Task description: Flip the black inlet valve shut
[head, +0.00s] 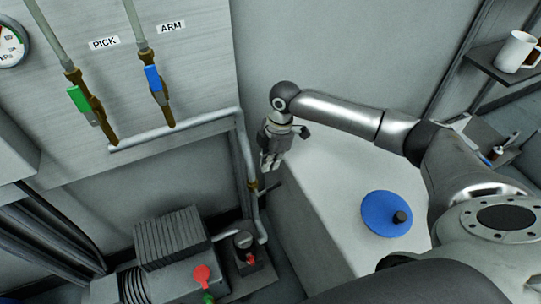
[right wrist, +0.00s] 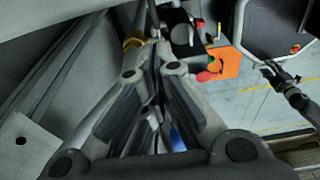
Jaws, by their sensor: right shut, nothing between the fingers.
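The inlet pipe (head: 245,150) runs down beside the pale cabinet, with a brass valve body (head: 253,185) on it. A short black lever (head: 271,188) sticks out to the right of the pipe, across its line. My right gripper (head: 268,166) is just above the lever, shut with nothing in it. I cannot tell whether it touches the lever. In the right wrist view my fingers (right wrist: 152,72) are together, and a brass fitting (right wrist: 132,43) shows beyond their tips. The lever cannot be made out clearly there.
A panel carries a green-handled valve (head: 80,100) under PICK and a blue-handled valve (head: 153,79) under ARM. Below stands a ribbed motor unit (head: 170,240) with a red knob (head: 201,274). A blue disc (head: 380,210) lies on the pale cabinet (head: 325,185). A mug (head: 515,51) is on a shelf.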

